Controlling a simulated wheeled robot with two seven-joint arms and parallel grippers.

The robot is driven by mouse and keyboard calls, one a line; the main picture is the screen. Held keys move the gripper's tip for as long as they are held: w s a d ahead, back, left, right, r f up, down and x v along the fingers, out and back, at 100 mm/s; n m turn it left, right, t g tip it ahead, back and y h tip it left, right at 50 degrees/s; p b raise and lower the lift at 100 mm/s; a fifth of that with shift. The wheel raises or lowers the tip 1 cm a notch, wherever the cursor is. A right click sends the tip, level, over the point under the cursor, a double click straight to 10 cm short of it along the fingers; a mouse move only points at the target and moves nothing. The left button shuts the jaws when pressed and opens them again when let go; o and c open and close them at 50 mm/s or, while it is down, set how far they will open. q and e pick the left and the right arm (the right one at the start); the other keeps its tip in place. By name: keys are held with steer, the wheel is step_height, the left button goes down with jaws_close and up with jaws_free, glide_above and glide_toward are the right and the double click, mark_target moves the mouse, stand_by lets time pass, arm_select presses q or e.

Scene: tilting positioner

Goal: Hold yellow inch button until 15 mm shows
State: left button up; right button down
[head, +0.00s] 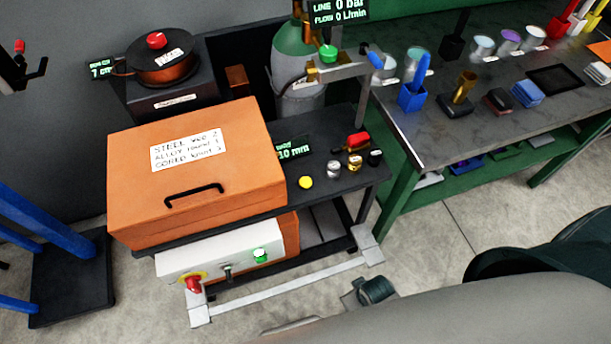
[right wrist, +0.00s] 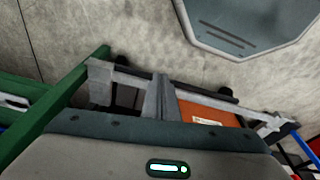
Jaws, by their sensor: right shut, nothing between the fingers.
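The yellow button (head: 306,182) sits on the dark cart top, right of the orange case. A small display (head: 293,149) just behind it reads 10 mm in green. Nothing touches the button in the head view. My right gripper (right wrist: 162,88) shows in the right wrist view as two grey fingers close together, shut and empty. The yellow button does not show in that view. My left gripper is not in view.
Silver, brass and black knobs and a red-topped part (head: 358,139) stand right of the button. The orange case (head: 240,150) borders it on the left. A metal rail (head: 290,287) runs along the cart's front. A green bench (head: 420,145) with several items stands to the right.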

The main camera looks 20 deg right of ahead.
steer(key=w+a+r+n+t+p, duration=0.1)
steer(key=w+r+p, duration=0.25)
steer(key=r, duration=1.05)
steer(key=w+r+n+t+p, duration=0.15)
steer(key=w+r, duration=0.35)
steer(key=r, duration=0.8)
steer(key=w+a+r+n+t+y, duration=0.1)
steer(key=w+a+r+n+t, duration=0.1)
steer(key=w, duration=0.9)
steer(key=w+a+r+n+t+y+p, duration=0.1)
steer(key=w+n, duration=0.4)
steer(key=w, duration=0.6)
step_height(320, 180, up, 3)
steer(key=shift+a+f+t+p, duration=0.1)
steer(key=shift+a+t+p, duration=0.2)
steer(key=shift+a+t, duration=0.35)
steer(key=shift+a, duration=0.1)
steer(key=shift+f, duration=0.2)
